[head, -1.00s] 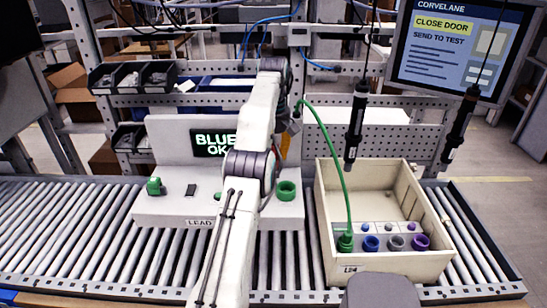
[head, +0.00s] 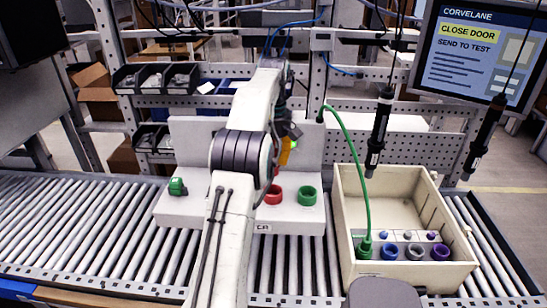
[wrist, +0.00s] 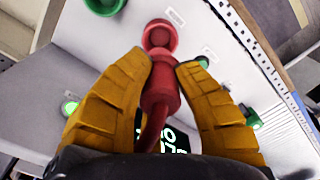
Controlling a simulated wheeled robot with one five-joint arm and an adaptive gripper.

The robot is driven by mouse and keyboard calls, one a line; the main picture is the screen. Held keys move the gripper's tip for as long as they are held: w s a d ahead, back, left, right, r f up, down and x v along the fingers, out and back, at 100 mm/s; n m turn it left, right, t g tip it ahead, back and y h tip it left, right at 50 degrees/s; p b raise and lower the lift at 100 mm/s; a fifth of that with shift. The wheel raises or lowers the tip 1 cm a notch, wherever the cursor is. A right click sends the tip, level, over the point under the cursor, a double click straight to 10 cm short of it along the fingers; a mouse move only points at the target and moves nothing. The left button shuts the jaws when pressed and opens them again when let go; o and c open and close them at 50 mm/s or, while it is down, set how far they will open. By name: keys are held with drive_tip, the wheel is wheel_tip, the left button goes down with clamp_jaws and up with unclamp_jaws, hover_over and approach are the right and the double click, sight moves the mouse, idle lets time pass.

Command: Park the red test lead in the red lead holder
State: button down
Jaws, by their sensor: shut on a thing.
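The red test lead (wrist: 160,88) is between the yellow fingers of my gripper (wrist: 164,60), which is shut on it. Its cable curves down towards the bottom of the wrist view. The red lead holder (wrist: 160,30) is a red ring just ahead of the plug's tip, lined up with it in the wrist view. I cannot tell whether the tip touches or enters it. In the head view the red holder (head: 274,195) stands on the light grey fixture, left of a green ring, partly behind my arm.
A green ring holder (head: 307,195) stands beside the red one. A cream box (head: 350,200) on the roller conveyor holds a plugged green lead (head: 364,247) and blue, grey and purple sockets. Two black screwdrivers (head: 379,130) hang above the box. A green part (head: 177,187) is on the fixture's left.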

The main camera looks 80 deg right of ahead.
hover_over(273, 185)
drive_tip(key=a, duration=0.2)
drive_tip(key=shift+s+a+f, duration=0.1)
drive_tip(key=shift+s+f, duration=0.05)
drive_tip(key=shift+f, duration=2.2)
drive_tip(key=shift+f+b, duration=1.25)
drive_tip(key=shift+f, duration=0.8)
drive_tip(key=c, duration=1)
unclamp_jaws()
drive_tip(key=shift+r, duration=0.1)
drive_tip(key=shift+r, duration=3.65)
